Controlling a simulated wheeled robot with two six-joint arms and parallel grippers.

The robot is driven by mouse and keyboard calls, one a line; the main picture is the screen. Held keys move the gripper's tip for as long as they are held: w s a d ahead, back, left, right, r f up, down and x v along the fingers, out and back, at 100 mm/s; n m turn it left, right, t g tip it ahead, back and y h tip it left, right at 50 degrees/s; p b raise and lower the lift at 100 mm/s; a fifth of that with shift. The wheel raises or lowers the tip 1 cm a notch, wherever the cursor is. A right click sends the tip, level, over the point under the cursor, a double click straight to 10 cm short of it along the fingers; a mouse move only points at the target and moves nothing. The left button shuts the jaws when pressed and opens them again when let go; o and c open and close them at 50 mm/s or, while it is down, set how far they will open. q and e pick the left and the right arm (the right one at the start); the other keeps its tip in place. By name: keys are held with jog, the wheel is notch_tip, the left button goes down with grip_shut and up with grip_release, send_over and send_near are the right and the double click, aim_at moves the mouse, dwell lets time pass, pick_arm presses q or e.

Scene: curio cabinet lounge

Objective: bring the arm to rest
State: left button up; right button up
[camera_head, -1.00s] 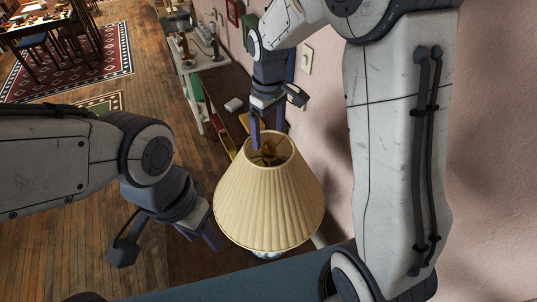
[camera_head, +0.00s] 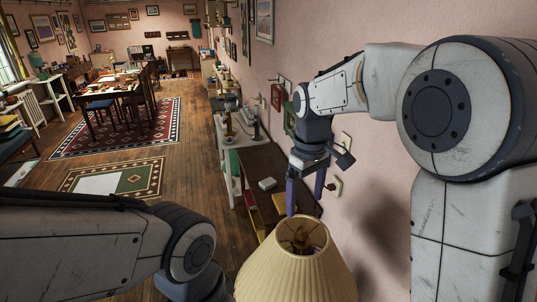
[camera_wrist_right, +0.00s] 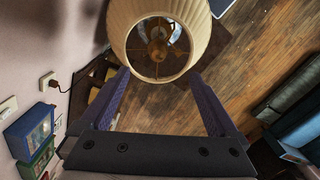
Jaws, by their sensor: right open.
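My right gripper (camera_head: 305,195) hangs fingers down near the pink wall, just above and behind the lamp in the head view. Its two blue-purple fingers are apart with nothing between them. In the right wrist view, the open gripper (camera_wrist_right: 163,88) shows a finger at each side. A pleated cream lampshade (camera_head: 296,272) stands below it in the head view. In the right wrist view, the lampshade (camera_wrist_right: 190,30) is beyond the fingertips, its open top and brass fitting facing the camera. My left arm enters from the left; its gripper is below the picture and out of sight.
A dark low table (camera_head: 262,165) stands along the wall beyond the lamp, with a small white box (camera_head: 267,184) on it. A wall outlet with a plug (camera_head: 334,184) is close to the right gripper. Wooden floor (camera_head: 205,178) is open left of the table.

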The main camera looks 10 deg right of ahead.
jog(key=s+a+f+b, duration=0.4)
jog(key=s+f+b, duration=0.3)
jog(key=s+f, duration=0.3)
jog(key=s+a+f+y+b, duration=0.1)
jog(key=s+a+f+b, duration=0.3)
jog(key=s+f+b, duration=0.4)
jog(key=s+f, duration=0.3)
jog(key=s, duration=0.3)
jog(key=shift+s+a+n, duration=0.2)
jog(key=shift+a+n, duration=0.1)
